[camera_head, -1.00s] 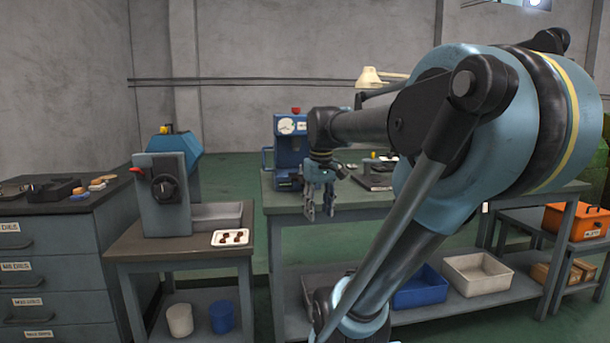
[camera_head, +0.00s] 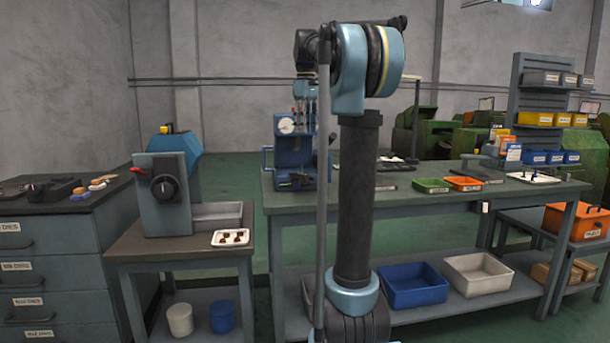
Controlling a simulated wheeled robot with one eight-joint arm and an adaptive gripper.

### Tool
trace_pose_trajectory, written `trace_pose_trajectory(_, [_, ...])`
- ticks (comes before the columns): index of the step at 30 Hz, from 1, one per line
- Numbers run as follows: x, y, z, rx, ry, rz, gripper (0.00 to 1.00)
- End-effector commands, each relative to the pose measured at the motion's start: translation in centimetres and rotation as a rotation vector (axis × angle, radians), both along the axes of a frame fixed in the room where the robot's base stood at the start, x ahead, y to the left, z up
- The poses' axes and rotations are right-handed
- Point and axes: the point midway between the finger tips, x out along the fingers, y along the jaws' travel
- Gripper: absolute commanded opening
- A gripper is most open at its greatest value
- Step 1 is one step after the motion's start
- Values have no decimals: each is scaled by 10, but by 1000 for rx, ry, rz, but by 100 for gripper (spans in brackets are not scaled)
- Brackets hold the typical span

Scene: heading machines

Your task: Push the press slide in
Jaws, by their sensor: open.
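A blue bench press (camera_head: 296,150) stands at the left end of the long grey-green bench, with a round white gauge on its front. A dark flat part (camera_head: 293,180) sits low at its front; I cannot tell whether this is the slide or how far it stands out. My gripper (camera_head: 306,114) points down in front of the press's upper part, open, with nothing seen between its fingers. I cannot tell how far it is from the press. My upright arm hides the area just right of the press.
Orange (camera_head: 465,183) and green (camera_head: 432,185) trays lie on the long bench (camera_head: 420,204), right of my arm. A smaller table at left holds a grey-blue machine (camera_head: 165,195) and a white tray (camera_head: 231,238). Blue (camera_head: 413,287) and white (camera_head: 478,274) bins sit on the lower shelf.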

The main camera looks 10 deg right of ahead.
Motion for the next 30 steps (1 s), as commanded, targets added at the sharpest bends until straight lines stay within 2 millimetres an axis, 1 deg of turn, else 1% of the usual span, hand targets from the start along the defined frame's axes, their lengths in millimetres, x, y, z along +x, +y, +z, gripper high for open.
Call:
trace_pose_trajectory(4, [2,0,-7,0,1,5,41])
trace_pose_trajectory(8, [2,0,-25,0,1,4,41])
trace_pose_trajectory(24, [1,0,-121,0,1,4,41])
trace_pose_trajectory(30, [1,0,-151,0,1,3,41])
